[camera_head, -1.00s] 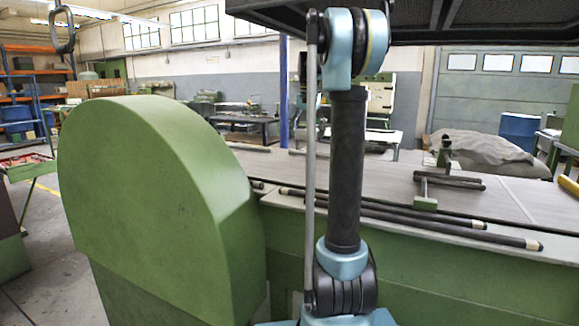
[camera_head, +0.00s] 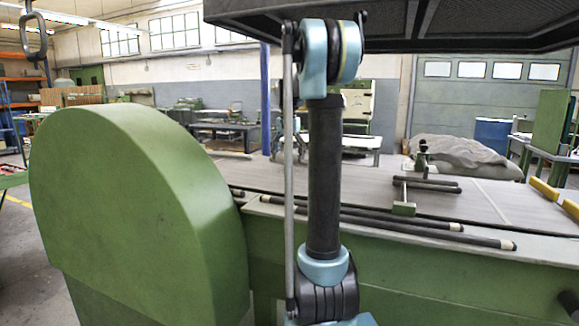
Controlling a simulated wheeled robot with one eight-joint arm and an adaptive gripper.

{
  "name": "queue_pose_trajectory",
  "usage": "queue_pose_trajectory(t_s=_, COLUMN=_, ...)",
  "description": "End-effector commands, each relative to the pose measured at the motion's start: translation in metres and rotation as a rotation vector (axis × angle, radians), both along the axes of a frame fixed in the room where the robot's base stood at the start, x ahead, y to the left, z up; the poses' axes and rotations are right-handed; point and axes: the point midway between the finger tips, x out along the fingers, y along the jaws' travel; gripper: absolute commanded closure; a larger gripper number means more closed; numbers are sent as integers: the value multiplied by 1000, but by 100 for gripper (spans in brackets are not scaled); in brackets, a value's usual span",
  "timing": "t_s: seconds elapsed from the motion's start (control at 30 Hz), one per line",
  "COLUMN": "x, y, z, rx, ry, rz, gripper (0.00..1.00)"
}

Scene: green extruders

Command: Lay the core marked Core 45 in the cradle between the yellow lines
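Two long dark rods, which look like cores, lie along the front edge of the grey bench top. The nearer rod (camera_head: 440,235) ends at the right in a pale tip. The farther rod (camera_head: 385,220) also has a pale end. No marking such as Core 45 can be read. Yellow blocks (camera_head: 543,188) stand at the far right of the bench; I cannot tell whether they mark the cradle. My gripper is not in view; only my arm's links show.
A large rounded green housing (camera_head: 135,210) fills the left, beside the bench (camera_head: 480,200). A dark overhead panel (camera_head: 420,22) hangs above. A grey covered heap (camera_head: 465,155) and a blue barrel (camera_head: 492,134) stand behind the bench. Much of the bench top is bare.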

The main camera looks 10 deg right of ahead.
Motion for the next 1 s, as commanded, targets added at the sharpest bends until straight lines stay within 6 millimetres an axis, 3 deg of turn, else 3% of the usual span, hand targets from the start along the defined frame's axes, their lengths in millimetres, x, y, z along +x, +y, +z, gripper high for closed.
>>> queue_pose_trajectory(t_s=0.23, x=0, y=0, z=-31, rx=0, ry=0, rz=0, gripper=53)
queue_pose_trajectory(t_s=0.6, x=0, y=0, z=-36, rx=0, ry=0, rz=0, gripper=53)
queue_pose_trajectory(t_s=0.63, x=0, y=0, z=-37, rx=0, ry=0, rz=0, gripper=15)
queue_pose_trajectory(t_s=0.7, x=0, y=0, z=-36, rx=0, ry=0, rz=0, gripper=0)
queue_pose_trajectory(t_s=1.0, x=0, y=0, z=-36, rx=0, ry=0, rz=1, gripper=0)
